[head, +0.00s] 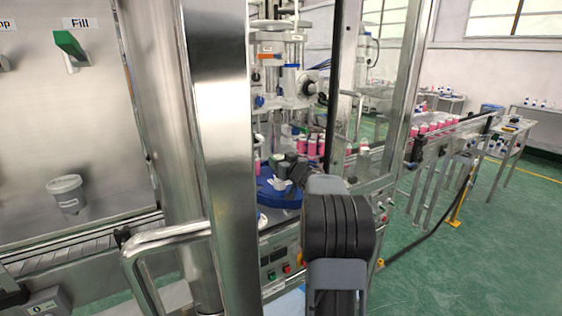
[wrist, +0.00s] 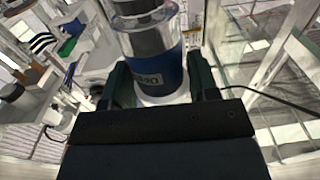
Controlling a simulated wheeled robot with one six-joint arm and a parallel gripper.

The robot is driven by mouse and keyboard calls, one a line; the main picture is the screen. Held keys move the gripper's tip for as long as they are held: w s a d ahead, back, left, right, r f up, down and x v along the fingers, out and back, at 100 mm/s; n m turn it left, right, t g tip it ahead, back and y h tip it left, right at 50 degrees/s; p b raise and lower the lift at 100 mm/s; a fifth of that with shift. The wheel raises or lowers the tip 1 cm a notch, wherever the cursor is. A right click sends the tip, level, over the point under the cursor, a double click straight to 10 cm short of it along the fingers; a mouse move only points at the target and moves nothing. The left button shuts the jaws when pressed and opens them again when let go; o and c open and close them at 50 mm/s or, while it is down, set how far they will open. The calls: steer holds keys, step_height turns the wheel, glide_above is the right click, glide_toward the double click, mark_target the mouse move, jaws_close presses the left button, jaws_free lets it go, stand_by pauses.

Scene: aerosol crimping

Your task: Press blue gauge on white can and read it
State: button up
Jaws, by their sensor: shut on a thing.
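My gripper (wrist: 161,84) has its two dark fingers on either side of the blue gauge (wrist: 160,68) in the wrist view. The gauge is a blue cylinder with a dark label and a shiny metal part at its upper end. A white rim (wrist: 165,99) shows at its lower end, between the fingers; I cannot tell whether this belongs to the gauge or to the white can. The reading on the label is too small to make out. In the head view my gripper (head: 290,165) is small, over the blue turntable (head: 277,196), and the gauge is not clear there.
Pink cans (head: 312,147) stand behind the turntable inside the machine. A steel door frame (head: 225,150) with a bent handle (head: 150,245) stands close on the left. A metal post (head: 400,110) is to the right. Green floor (head: 440,270) is open at the right.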

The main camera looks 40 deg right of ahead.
mark_target(281, 157)
steer(key=shift+f+b, duration=0.35)
steer(key=shift+f, duration=0.25)
stand_by(0.4)
steer(key=shift+r, duration=0.1)
steer(key=shift+r+p, duration=2.45)
steer(key=shift+p, duration=0.2)
steer(key=s+a, duration=0.1)
steer(key=s, duration=1.6)
steer(key=shift+p, duration=0.35)
